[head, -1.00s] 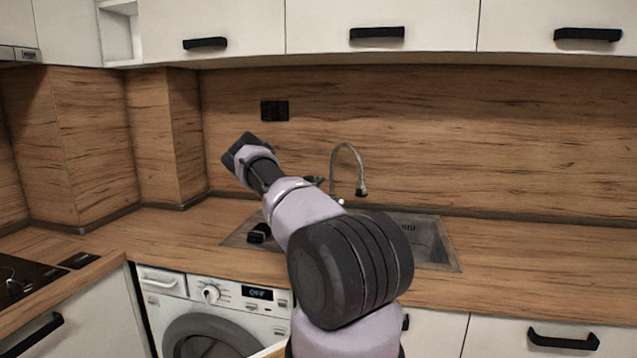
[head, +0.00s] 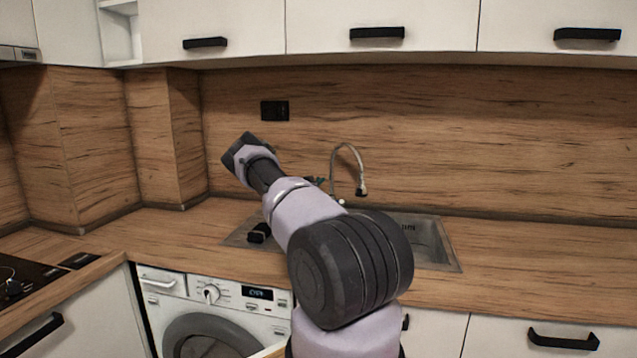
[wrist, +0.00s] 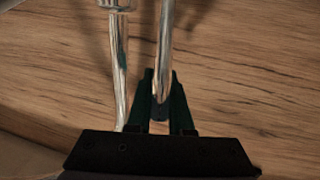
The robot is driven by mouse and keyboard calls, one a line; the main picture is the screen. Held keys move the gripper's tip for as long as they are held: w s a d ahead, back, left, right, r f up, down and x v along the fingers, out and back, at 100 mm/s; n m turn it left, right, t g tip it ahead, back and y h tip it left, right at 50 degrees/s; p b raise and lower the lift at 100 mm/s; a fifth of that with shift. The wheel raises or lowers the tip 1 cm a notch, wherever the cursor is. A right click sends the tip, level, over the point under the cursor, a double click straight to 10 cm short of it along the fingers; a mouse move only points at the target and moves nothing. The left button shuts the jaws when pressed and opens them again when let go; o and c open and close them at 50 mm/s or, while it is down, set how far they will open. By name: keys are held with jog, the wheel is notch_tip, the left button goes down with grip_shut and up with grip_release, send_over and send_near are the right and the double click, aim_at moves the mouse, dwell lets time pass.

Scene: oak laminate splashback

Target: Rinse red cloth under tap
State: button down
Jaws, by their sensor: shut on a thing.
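The chrome tap (head: 361,188) has a tall arched spout and stands behind the sink, right of my arm. In the wrist view two chrome rods of the tap (wrist: 119,60) run down the picture. My gripper (wrist: 160,78) is shut on the right-hand rod, one dark finger on each side of it. Whether this rod is a lever or a pipe I cannot tell. In the head view my arm hides most of the gripper. The red cloth shows in neither view. Whether water runs I cannot make out.
The steel sink (head: 440,250) is partly hidden behind my arm. A small black item (head: 258,233) sits at its left end. A washing machine (head: 212,318) is below, a hob (head: 25,280) at left. The worktop (head: 540,265) right of the sink is clear. Cabinets hang above.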

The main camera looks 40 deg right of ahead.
dwell(0.3)
jog(key=shift+s+a+f+h, duration=0.25)
jog(key=shift+a+h, duration=0.05)
jog(key=shift+a, duration=0.05)
jog(key=shift+s+a+f+m+t+h, duration=0.25)
jog(key=shift+s+a+m+t+h, duration=0.15)
jog(key=shift+s+a+t+h, duration=0.5)
jog(key=shift+w+d, duration=0.2)
jog(key=shift+w, duration=0.05)
jog(key=c, duration=0.8)
grip_release()
jog(key=s+a, duration=0.2)
jog(key=a, duration=0.2)
jog(key=s+a, duration=0.2)
jog(key=a, duration=0.1)
jog(key=s+a, duration=0.2)
jog(key=a, duration=0.2)
jog(key=shift+s+a+f, duration=0.1)
jog(key=shift+s+a, duration=0.05)
jog(key=shift+a, duration=0.15)
